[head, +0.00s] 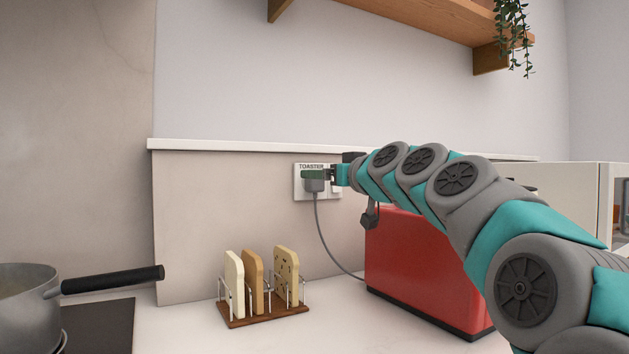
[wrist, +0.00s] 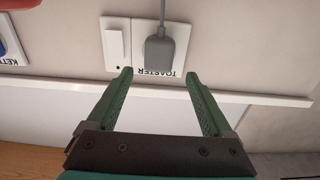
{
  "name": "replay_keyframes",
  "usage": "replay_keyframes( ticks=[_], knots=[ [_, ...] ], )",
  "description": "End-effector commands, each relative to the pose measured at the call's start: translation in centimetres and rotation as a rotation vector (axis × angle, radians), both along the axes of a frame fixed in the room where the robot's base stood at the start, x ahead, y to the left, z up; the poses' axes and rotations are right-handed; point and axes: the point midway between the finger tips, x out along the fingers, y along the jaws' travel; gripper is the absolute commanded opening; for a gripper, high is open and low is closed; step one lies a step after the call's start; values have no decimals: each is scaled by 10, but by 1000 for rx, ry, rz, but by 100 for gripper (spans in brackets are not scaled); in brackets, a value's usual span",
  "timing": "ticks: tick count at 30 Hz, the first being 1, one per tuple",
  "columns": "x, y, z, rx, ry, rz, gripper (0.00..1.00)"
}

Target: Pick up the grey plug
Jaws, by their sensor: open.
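The grey plug (wrist: 159,50) sits in a white wall socket labelled TOASTER (wrist: 145,72). In the head view the plug (head: 314,186) shows low on the socket plate (head: 299,182), its grey cord hanging down from it. My gripper (wrist: 159,76) is open and empty, its two green fingers pointing at the socket. In the wrist view the plug lies just beyond the fingertips, between their lines, and not between the jaws. In the head view my gripper (head: 312,174) covers part of the plug and the socket.
A red toaster (head: 415,265) stands below my arm. A toast rack (head: 265,310) with bread slices stands to its left. A pan (head: 30,300) is at far left. A white ledge (head: 220,145) runs above the socket; a wooden shelf (head: 400,15) hangs higher.

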Motion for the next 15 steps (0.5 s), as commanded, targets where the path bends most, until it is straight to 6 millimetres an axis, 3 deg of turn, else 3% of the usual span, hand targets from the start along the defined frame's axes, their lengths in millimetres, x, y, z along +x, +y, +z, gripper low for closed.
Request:
replay_keyframes(
  ticks=[7, 15],
  knots=[
    [28, 15, 2, -1, 3, -1, 85],
    [33, 18, 1, 1, 1, 0, 85]
  ],
)
